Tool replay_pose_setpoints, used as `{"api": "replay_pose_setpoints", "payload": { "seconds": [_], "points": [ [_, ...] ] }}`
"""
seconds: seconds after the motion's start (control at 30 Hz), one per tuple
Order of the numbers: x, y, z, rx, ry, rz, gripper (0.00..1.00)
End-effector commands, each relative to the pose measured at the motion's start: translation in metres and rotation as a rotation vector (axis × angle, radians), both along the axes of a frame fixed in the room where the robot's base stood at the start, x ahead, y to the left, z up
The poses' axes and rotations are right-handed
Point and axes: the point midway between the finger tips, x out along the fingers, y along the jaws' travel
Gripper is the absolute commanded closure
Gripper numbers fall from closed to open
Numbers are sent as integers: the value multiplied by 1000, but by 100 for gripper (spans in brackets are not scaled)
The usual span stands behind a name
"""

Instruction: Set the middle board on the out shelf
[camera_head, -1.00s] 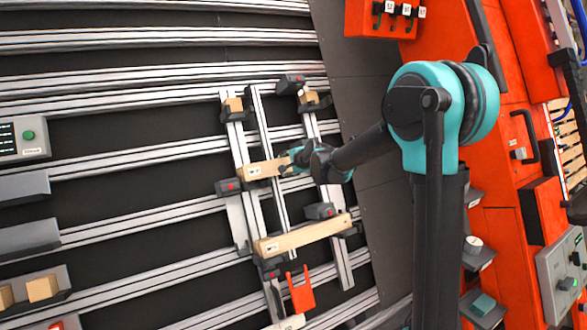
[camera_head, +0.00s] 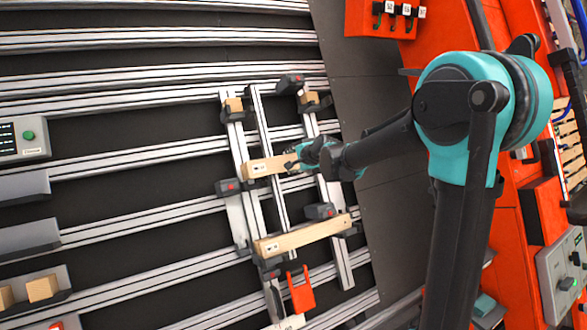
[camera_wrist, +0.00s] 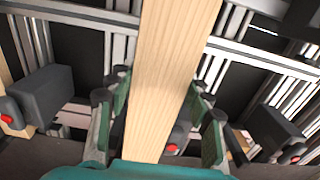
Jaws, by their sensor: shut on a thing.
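The middle board (camera_head: 263,167) is a short pale wooden board lying across the rails of the pallet gantry. My gripper (camera_head: 300,160) is at its right part, and my arm hides the board's right end. In the wrist view the board (camera_wrist: 173,70) runs between the two green-and-black fingers of my gripper (camera_wrist: 158,115), which are shut on it from both sides. I cannot tell whether the board is clear of the rails. The out shelf cannot be made out with certainty.
A longer board (camera_head: 300,236) lies below, between dark clamps with red buttons such as the clamp (camera_head: 228,187). A red bracket (camera_head: 300,291) hangs lower. Wooden blocks (camera_head: 43,288) sit on a grey shelf at lower left. Red cabinets (camera_head: 515,90) stand at right.

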Motion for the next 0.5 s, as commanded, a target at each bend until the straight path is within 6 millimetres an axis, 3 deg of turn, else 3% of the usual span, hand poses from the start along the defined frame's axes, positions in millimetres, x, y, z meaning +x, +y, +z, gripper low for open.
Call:
{"api": "replay_pose_setpoints", "payload": {
  "seconds": [0.5],
  "points": [
    [-28,-19,18,0,0,-1,100]
  ]
}}
